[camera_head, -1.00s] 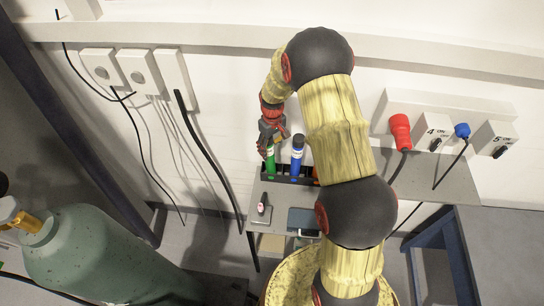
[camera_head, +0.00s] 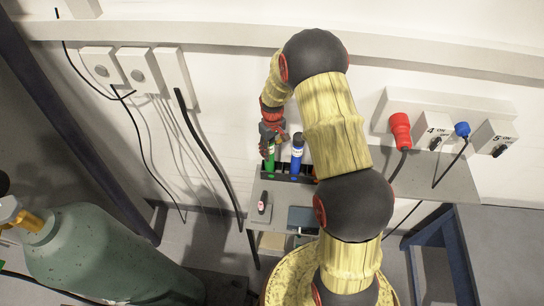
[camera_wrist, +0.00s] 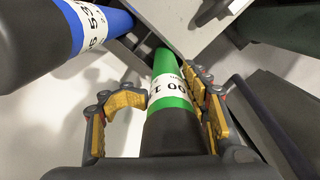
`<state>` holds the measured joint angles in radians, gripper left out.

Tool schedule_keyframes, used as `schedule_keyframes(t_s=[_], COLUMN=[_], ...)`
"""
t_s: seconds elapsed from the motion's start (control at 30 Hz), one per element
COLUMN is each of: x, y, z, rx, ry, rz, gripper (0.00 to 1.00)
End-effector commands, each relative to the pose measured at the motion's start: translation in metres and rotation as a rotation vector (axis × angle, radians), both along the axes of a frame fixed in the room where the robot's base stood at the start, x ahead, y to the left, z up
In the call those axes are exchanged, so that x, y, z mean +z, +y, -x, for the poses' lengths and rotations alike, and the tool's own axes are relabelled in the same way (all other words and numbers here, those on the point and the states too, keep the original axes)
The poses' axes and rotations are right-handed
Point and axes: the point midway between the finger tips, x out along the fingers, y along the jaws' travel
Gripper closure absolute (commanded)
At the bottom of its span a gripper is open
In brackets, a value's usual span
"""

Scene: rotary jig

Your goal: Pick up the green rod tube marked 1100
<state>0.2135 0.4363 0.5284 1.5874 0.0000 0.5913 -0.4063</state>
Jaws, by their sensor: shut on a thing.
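The green rod tube (camera_head: 269,165) stands upright in a dark rack (camera_head: 306,181) on a small grey table. In the wrist view the green tube (camera_wrist: 172,103) has a white label, partly readable as "00 1", and a black end near the camera. My gripper (camera_head: 270,146) is at the tube's upper part. The tube's lower end is hidden in the rack.
A blue tube (camera_head: 297,157) with a black cap stands close to the right in the rack; it also shows in the wrist view (camera_wrist: 90,22). A gas cylinder (camera_head: 100,255) stands at the lower left.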

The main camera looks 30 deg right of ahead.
Motion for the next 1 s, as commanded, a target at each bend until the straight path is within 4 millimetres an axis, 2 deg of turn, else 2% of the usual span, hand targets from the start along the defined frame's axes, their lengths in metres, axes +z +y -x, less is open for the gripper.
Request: schedule_keyframes(t_s=[0.4, 0.87, 1.0], x=[0.0016, 0.0025, 0.0102], y=[-0.0004, -0.0005, -0.0007], z=[-0.0014, -0.002, -0.0027], rx=[0.0, 0.0, 0.0], ry=[-0.003, -0.004, -0.006], rz=[0.0, 0.001, 0.002], gripper=[1.0, 1.0, 1.0])
